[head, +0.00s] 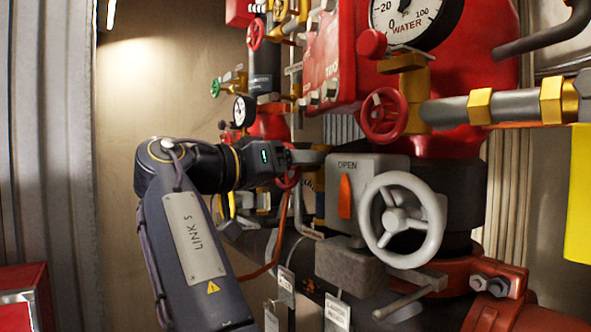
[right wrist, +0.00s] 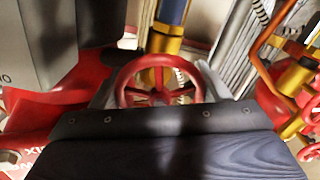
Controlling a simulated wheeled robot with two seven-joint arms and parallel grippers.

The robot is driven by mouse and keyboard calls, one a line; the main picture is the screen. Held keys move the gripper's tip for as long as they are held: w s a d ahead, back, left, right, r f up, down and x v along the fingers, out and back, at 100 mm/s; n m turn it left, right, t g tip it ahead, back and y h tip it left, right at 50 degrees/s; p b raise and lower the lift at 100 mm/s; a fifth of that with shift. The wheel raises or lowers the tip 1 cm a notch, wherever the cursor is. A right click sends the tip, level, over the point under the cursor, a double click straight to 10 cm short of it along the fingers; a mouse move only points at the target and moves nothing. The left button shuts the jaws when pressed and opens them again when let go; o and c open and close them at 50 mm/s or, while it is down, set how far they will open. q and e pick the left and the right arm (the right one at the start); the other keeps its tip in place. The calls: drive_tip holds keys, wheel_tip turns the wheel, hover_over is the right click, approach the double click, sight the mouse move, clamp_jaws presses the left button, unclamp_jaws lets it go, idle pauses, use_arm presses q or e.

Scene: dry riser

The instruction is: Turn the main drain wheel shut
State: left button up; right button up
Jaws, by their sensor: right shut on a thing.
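A small red handwheel (right wrist: 126,73) on a brass stem stands between the two fingers of my right gripper (right wrist: 158,88) in the right wrist view. In the head view my right gripper (head: 306,158) is shut on this wheel. Only part of the red rim (head: 290,181) shows below the fingers there; the rest is hidden behind the gripper. No readable label shows on this wheel, so I cannot confirm from lettering that it is the main drain wheel. My left gripper is not in view.
A large grey handwheel (head: 370,226) and a grey box (head: 382,166) marked OPEN stand close right of the gripper. Another red handwheel (head: 367,118) sits above them, under the WATER gauge (head: 418,14). Hanging tags (head: 337,312) and pipes crowd below. Open wall (head: 150,85) lies left.

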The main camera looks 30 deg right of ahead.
drive_tip(key=m+b, duration=0.1)
drive_tip(key=m, duration=0.9)
drive_tip(key=shift+f, duration=0.15)
drive_tip(key=shift+m, duration=0.3)
idle(0.3)
drive_tip(key=o, duration=1)
drive_tip(key=a, duration=0.2)
drive_tip(key=a+p, duration=0.1)
drive_tip(key=a, duration=0.5)
drive_tip(key=shift+s+p, duration=0.35)
drive_tip(key=shift+p, duration=0.05)
